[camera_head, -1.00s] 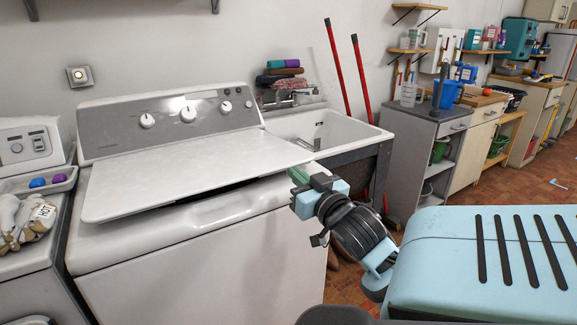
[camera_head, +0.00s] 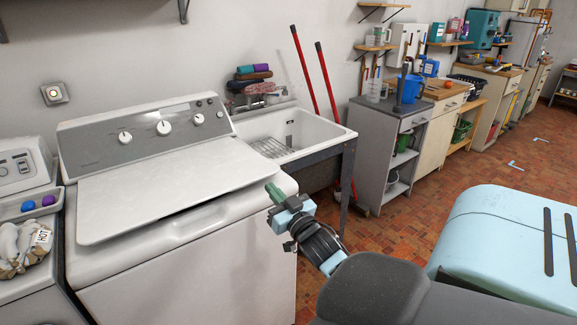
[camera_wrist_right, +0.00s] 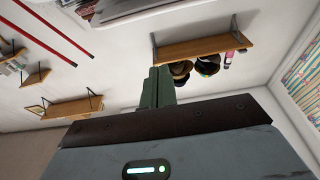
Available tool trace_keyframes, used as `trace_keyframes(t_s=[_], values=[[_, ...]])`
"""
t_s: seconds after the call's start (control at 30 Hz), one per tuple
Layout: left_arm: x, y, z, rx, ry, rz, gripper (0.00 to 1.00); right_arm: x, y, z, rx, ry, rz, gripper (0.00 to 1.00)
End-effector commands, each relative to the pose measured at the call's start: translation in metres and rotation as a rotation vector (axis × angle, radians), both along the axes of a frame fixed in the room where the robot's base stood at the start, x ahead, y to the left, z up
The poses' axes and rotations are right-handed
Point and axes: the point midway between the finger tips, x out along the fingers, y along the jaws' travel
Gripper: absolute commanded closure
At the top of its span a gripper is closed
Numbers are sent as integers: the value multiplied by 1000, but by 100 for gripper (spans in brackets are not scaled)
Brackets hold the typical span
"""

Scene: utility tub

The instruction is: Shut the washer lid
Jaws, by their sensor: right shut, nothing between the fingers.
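The white washer (camera_head: 190,260) stands at the left in the head view, with a grey control panel at its back. Its lid (camera_head: 165,190) lies low over the top, with a thin dark gap along part of its front and right edge, so it is slightly raised. My right gripper (camera_head: 273,193) is just right of the washer's front right corner, apart from the lid. Its green fingers are together and empty; they also show in the right wrist view (camera_wrist_right: 158,88). My left gripper is not in view.
A utility sink (camera_head: 300,135) stands right of the washer, with two red handles (camera_head: 318,75) behind it. A grey cabinet (camera_head: 390,150) is further right. A second machine with gloves (camera_head: 22,245) is at the left. Tiled floor (camera_head: 430,215) is open at the right.

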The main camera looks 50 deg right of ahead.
Motion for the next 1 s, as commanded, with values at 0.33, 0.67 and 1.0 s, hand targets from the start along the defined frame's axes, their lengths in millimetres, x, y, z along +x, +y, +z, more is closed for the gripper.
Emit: trace_keyframes(t_s=[0.33, 0.67, 1.0], values=[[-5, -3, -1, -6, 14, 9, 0, 8, 5, 0, -5, -7, 15, 100], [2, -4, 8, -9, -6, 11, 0, 55, -7, 15, -6, -11, 14, 100], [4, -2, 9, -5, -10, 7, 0, 98, -17, 11, -1, -1, 13, 100]])
